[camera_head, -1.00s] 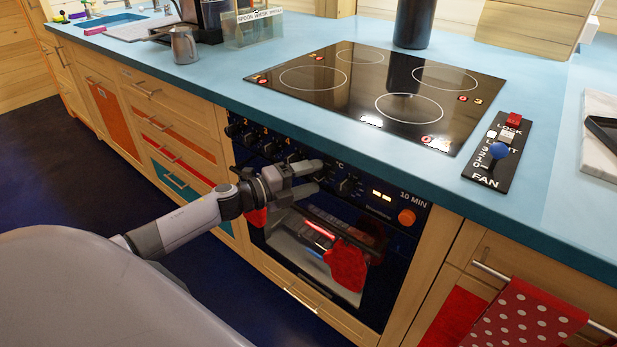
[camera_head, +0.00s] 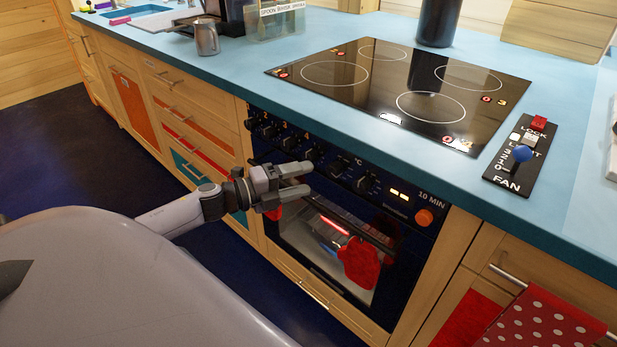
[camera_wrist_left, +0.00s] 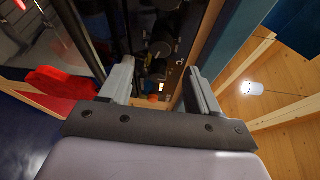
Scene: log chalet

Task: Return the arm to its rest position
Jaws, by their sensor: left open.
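My left arm comes in from the left in the head view. Its gripper (camera_head: 294,181) is in front of the oven (camera_head: 330,235), near the row of knobs, with its two fingers apart. In the left wrist view the gripper (camera_wrist_left: 160,85) shows two grey fingers spread with nothing between them. Oven knobs and part of the oven front show beyond the fingers. My right gripper does not show.
A blue counter (camera_head: 230,70) holds a black cooktop (camera_head: 400,95), a fan control panel (camera_head: 515,155) and a metal jug (camera_head: 206,38). A red mitt shape (camera_head: 360,262) shows at the oven door. A dotted red towel (camera_head: 545,325) hangs at lower right. Dark floor (camera_head: 60,150) is clear at left.

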